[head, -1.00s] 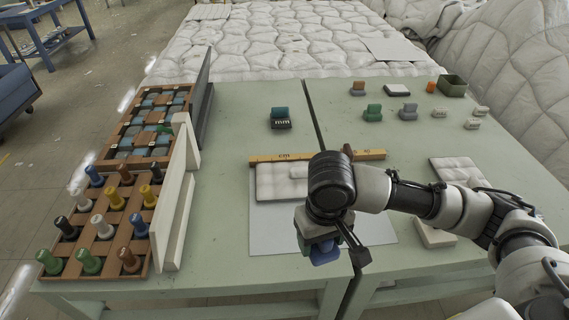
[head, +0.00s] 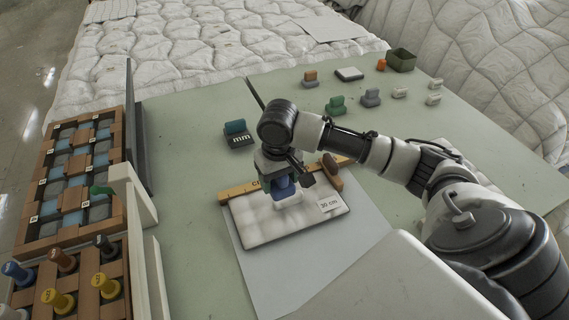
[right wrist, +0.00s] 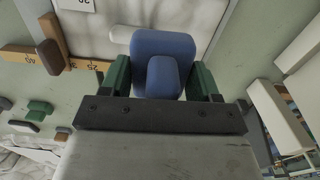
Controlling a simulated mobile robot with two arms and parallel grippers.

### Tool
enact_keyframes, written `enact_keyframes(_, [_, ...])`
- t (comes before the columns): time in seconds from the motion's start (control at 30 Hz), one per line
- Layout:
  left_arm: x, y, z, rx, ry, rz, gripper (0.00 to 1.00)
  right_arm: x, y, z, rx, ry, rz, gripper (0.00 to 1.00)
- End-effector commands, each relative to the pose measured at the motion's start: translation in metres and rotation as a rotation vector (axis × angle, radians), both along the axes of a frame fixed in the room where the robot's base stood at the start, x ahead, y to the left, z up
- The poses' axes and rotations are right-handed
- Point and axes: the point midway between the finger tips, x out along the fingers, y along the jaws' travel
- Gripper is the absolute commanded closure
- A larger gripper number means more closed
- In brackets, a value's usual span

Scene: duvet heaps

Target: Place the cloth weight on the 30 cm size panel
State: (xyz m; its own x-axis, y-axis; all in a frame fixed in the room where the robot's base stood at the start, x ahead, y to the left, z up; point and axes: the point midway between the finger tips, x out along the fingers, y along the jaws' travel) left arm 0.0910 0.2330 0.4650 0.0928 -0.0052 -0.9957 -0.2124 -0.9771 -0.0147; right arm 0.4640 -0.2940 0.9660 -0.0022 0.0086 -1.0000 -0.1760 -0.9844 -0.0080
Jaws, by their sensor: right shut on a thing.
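The 30 cm size panel (head: 265,222) is a white quilted pad with a "30 cm" tag (head: 329,204), lying on a pale sheet. My right gripper (head: 281,181) is over the panel's far middle, shut on the blue cloth weight (head: 283,187). In the right wrist view, the blue weight (right wrist: 160,62) sits between green fingers, with the white panel (right wrist: 185,15) beyond it. A small white block (head: 291,199) shows just below the weight. I cannot tell whether the weight touches it or the panel. My left gripper is out of view.
A wooden cm ruler (head: 238,190) with a brown end runs along the panel's far edge. A dark "mm" block (head: 238,138) stands behind. Small blocks and a green bin (head: 401,60) are at the far right. Wooden racks (head: 72,185) and an upright white board (head: 133,220) stand left.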

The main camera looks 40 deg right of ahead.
Motion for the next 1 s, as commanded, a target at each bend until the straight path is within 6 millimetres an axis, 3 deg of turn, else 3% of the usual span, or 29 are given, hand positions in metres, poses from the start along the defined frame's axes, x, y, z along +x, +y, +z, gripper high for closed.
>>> enact_keyframes(0.03, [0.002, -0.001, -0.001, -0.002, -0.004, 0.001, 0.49, 0.006, -0.019, -0.006, -0.002, 0.004, -0.029, 0.83])
enact_keyframes(0.1, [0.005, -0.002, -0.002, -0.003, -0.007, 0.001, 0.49, 0.011, -0.039, -0.011, -0.004, 0.005, -0.052, 0.83])
enact_keyframes(0.27, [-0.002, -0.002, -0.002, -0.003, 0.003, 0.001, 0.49, 0.018, -0.058, -0.018, -0.008, 0.005, -0.074, 0.83])
enact_keyframes(0.37, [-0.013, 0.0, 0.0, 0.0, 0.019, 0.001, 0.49, 0.022, -0.047, -0.026, -0.004, 0.005, -0.074, 0.83])
enact_keyframes(0.5, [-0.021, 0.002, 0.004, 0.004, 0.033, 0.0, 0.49, 0.029, -0.018, -0.042, -0.003, 0.005, -0.072, 0.83])
enact_keyframes(0.8, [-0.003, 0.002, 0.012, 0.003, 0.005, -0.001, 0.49, 0.045, 0.037, -0.077, -0.006, 0.005, -0.074, 0.83])
enact_keyframes(1.0, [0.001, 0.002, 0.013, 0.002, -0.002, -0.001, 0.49, 0.048, 0.049, -0.087, -0.008, 0.004, -0.077, 0.83])
